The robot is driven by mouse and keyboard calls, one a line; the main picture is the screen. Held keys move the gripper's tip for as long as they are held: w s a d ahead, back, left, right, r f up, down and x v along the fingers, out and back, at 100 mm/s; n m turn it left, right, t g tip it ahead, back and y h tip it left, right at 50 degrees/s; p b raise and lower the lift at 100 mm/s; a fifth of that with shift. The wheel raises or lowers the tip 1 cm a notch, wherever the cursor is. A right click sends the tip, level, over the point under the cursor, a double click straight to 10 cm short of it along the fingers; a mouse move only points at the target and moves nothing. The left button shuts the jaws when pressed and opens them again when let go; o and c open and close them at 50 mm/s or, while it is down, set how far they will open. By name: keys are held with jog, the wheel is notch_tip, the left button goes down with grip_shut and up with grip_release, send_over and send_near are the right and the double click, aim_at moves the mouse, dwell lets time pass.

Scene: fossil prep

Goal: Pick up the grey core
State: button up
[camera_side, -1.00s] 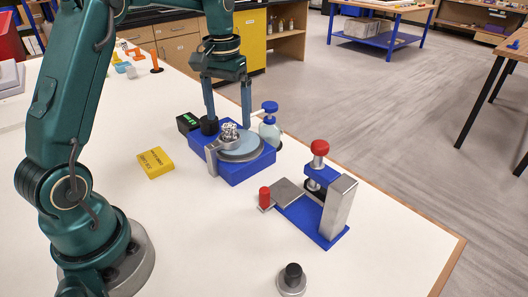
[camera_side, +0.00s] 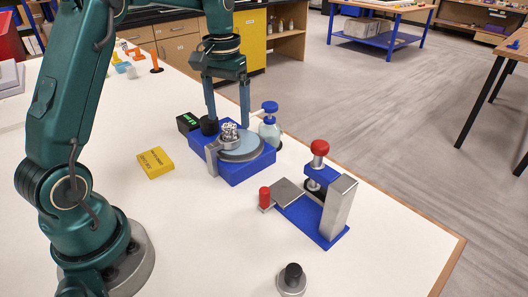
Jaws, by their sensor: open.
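My gripper (camera_side: 229,120) is open and points down above the blue machine (camera_side: 245,171) with a round grey disc (camera_side: 243,149). Its two fingers are spread on either side of a small grey, shiny piece (camera_side: 229,132) that sits at the disc's left edge, by a metal bracket (camera_side: 212,155). This piece may be the grey core. I cannot tell whether the fingers touch it. The left fingertip is close to a dark round knob (camera_side: 209,126).
A spray bottle (camera_side: 269,129) with a blue top stands right behind the machine. A yellow block (camera_side: 155,162) lies left. A blue press (camera_side: 318,209) with a red knob stands front right. A black-knobbed weight (camera_side: 292,279) is at the front. The front middle table is clear.

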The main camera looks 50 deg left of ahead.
jog(key=c, duration=0.3)
jog(key=shift+r, duration=0.1)
